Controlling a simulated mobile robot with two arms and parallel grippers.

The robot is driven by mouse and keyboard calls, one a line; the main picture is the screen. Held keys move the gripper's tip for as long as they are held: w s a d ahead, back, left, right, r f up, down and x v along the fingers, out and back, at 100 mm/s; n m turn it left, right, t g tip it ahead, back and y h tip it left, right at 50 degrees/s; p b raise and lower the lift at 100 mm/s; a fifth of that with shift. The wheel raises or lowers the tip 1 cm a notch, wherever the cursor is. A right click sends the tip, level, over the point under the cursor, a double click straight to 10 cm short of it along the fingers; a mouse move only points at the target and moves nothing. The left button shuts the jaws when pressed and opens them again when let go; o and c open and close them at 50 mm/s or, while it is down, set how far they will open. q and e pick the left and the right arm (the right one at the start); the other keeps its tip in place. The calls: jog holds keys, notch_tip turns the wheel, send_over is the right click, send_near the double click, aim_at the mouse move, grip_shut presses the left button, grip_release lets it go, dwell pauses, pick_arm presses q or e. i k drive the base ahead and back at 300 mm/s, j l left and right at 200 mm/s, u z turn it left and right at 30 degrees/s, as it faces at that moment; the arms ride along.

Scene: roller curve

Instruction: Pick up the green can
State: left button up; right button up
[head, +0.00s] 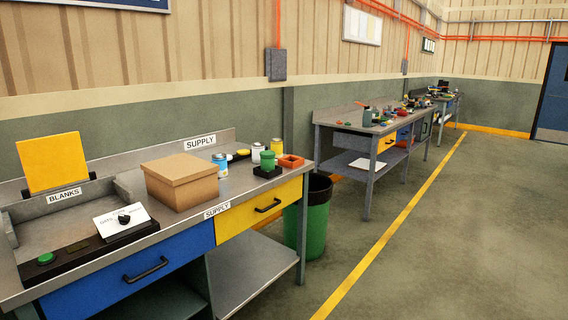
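A small green can (267,160) stands upright in a black square base (267,172) near the right end of the near workbench, by its front edge. A larger green bin (304,226) with a dark rim stands on the floor past the bench's right end. Neither of my grippers shows in the head view.
The near workbench (228,186) holds a cardboard box (181,182), a blue-and-white can (220,163), a white can (256,152), a yellow can (277,147) and an orange tray (290,160). Floor right of the yellow line (382,246) is clear.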

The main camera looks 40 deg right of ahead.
aim_at(267, 163)
jog(key=i+l, duration=0.1)
jog(key=l, duration=1.15)
jog(key=i+l+z, duration=0.1)
jog(key=l, duration=0.55)
jog(key=i+l, duration=0.15)
jog(key=i, duration=0.2)
jog(key=i+l, duration=0.15)
jog(key=i, duration=0.25)
jog(key=i+l+z, duration=0.1)
jog(key=i, duration=0.25)
